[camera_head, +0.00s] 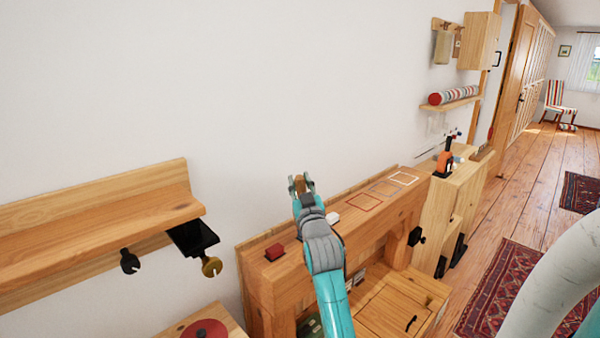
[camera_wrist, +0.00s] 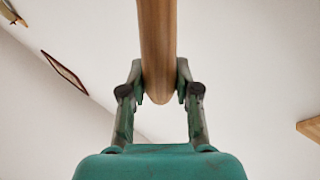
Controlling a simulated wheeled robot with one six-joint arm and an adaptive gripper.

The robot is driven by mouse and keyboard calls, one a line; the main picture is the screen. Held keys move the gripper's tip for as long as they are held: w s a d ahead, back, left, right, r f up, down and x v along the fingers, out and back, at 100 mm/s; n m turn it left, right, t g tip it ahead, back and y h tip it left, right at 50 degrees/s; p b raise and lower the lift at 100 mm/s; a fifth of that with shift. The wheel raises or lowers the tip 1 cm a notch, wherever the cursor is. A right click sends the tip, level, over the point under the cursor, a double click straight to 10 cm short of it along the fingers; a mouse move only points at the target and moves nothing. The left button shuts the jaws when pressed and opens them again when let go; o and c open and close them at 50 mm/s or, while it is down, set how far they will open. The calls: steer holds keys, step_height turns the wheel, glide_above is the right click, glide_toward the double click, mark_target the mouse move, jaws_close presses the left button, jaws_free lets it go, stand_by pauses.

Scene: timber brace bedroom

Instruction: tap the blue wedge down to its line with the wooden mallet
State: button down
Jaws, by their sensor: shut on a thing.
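My gripper (camera_head: 301,184) is raised above the wooden bench, in front of the white wall. In the wrist view my gripper (camera_wrist: 160,92) is shut on a round wooden handle, which I take to be the wooden mallet (camera_wrist: 157,40). The handle runs up out of the frame, and the mallet's head does not show there. In the head view only a small brown part shows between the fingers. I see no blue wedge and no line on it; my arm covers part of the bench top.
The bench top (camera_head: 345,225) carries a red block (camera_head: 275,252), a white block (camera_head: 332,218) and outlined squares, one red (camera_head: 364,202) and one white (camera_head: 402,178). A wooden shelf (camera_head: 100,220) with dark clamps juts out at left. Open floor (camera_head: 505,205) lies at right.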

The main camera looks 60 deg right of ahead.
mark_target(301, 176)
steer(key=shift+r, duration=2.3)
steer(key=shift+f, duration=0.15)
steer(key=shift+f, duration=0.4)
step_height(301, 176, down, 4)
steer(key=shift+f, duration=0.1)
steer(key=shift+r, duration=2.35)
steer(key=shift+s, duration=0.1)
